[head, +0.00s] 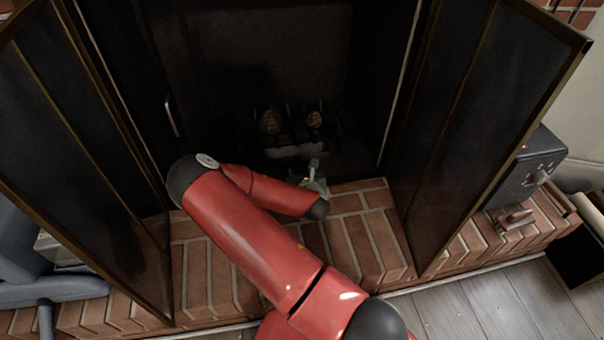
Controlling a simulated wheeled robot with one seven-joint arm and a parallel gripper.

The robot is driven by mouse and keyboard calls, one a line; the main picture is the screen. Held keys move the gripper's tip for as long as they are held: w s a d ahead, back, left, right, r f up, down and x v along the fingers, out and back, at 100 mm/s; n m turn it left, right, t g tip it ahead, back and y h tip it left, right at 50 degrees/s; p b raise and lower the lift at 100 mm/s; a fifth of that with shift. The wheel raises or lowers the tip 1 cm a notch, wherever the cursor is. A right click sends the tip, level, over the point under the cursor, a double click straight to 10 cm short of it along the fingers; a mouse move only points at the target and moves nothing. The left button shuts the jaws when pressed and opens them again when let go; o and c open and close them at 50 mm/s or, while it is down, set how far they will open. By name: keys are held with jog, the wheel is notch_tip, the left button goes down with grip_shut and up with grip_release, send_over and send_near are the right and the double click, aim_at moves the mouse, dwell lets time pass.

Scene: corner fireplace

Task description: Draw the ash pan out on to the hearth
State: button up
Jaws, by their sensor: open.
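The fireplace stands open, and its inside is very dark. A pale, ash-like strip (295,151) lies low in the firebox under the grate; it looks like the ash in the ash pan, but the pan's edges and handle are too dark to make out. My gripper (313,168) is open and small in view at the firebox mouth, just in front of and to the right of the pale strip. I cannot tell whether it touches the pan. My red arm reaches over the brick hearth (370,225) and hides part of it.
Glass doors stand open at the left (75,160) and right (465,120), flanking my arm. A dark box (528,170) and a small reddish-brown object (512,219) sit right of the right door. The hearth bricks between the doors are bare.

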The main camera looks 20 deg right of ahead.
aim_at(299, 166)
jog(key=x, duration=0.7)
grip_shut()
dwell(0.3)
